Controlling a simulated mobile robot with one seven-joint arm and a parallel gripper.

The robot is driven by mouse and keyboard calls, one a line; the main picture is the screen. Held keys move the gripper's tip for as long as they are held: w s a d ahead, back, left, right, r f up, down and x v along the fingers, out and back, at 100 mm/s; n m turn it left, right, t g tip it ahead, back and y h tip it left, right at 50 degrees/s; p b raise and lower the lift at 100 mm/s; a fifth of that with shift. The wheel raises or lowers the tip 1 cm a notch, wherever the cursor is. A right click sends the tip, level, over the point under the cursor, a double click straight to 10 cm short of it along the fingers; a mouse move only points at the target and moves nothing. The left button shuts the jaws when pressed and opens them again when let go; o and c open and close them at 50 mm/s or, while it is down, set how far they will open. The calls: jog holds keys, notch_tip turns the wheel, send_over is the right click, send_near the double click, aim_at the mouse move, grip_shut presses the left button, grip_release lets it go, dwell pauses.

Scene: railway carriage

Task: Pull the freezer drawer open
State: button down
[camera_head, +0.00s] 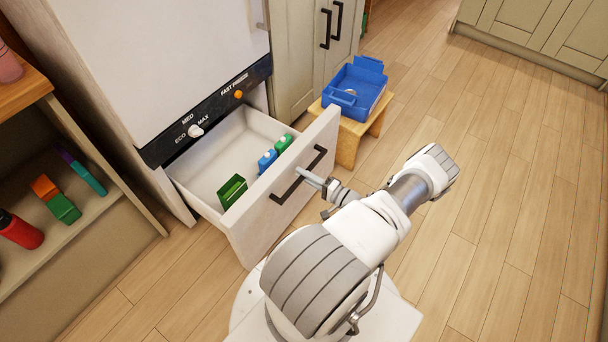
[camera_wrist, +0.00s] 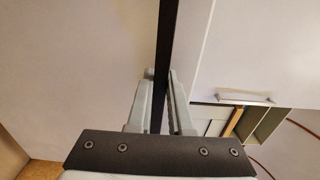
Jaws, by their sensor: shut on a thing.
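The white freezer drawer (camera_head: 284,190) is pulled out from the freezer in the head view. Its interior shows, with a green box (camera_head: 232,191), a blue carton (camera_head: 267,160) and a green carton (camera_head: 283,144) inside near the front. A black bar handle (camera_head: 297,177) is on the drawer front. My gripper (camera_head: 307,178) is at the handle's middle. In the wrist view the two fingers (camera_wrist: 161,95) are shut around the black handle bar (camera_wrist: 165,50), one on each side.
A blue crate (camera_head: 357,92) sits on a small wooden stool (camera_head: 350,138) right of the drawer. An open shelf (camera_head: 50,215) with several items stands at the left. The freezer panel has a white knob (camera_head: 195,131) and an orange knob (camera_head: 238,95). Wooden floor (camera_head: 490,190) is clear at the right.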

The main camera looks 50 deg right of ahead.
jog(key=c, duration=0.8)
grip_release()
jog(key=s, duration=0.5)
jog(key=s+d+p, duration=0.1)
jog(key=s, duration=0.5)
jog(key=s+p, duration=0.1)
jog(key=s, duration=0.5)
jog(key=shift+s+d, duration=0.2)
